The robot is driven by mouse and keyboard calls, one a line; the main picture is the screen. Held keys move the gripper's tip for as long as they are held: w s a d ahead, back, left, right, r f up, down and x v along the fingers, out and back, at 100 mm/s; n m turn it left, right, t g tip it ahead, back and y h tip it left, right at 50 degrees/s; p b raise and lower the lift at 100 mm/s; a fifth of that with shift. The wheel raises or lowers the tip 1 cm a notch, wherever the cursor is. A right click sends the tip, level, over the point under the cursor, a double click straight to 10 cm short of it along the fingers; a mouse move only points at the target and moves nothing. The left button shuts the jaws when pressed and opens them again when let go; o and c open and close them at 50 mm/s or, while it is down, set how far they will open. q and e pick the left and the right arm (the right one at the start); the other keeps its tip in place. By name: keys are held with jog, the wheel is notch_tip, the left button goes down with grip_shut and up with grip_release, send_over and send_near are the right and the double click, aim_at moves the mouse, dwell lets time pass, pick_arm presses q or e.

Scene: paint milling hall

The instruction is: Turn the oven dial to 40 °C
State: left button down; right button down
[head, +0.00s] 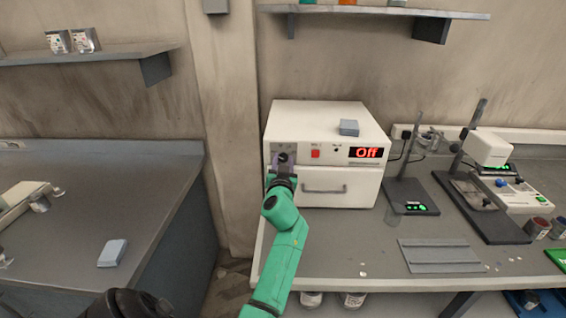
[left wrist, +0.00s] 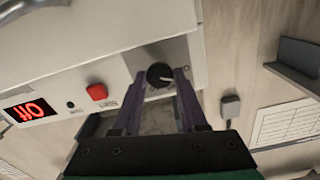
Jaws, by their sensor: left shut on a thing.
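The white oven (head: 325,130) stands on the right bench against the wall. My left gripper (head: 283,165) is at the dial, at the left end of the panel. In the left wrist view its two fingers (left wrist: 162,80) lie on either side of the dial, shut on it. My right gripper is not in view.
A red button (head: 315,154) sits right of the dial, above the oven door handle (head: 324,190). A blue-grey block (head: 348,127) lies on the oven. A stand with a green-lit base (head: 415,208) is to the right. A grey tray (head: 440,256) lies in front.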

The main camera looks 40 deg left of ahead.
pick_arm(q)
jog(key=m, duration=0.9)
jog(key=shift+m, duration=0.4)
jog(key=shift+r, duration=0.1)
jog(key=shift+c, duration=2.3)
grip_release()
jog(key=shift+a, duration=0.1)
jog(key=shift+w+a+f, duration=0.1)
jog(key=shift+w+f, duration=0.05)
jog(key=shift+f, duration=0.05)
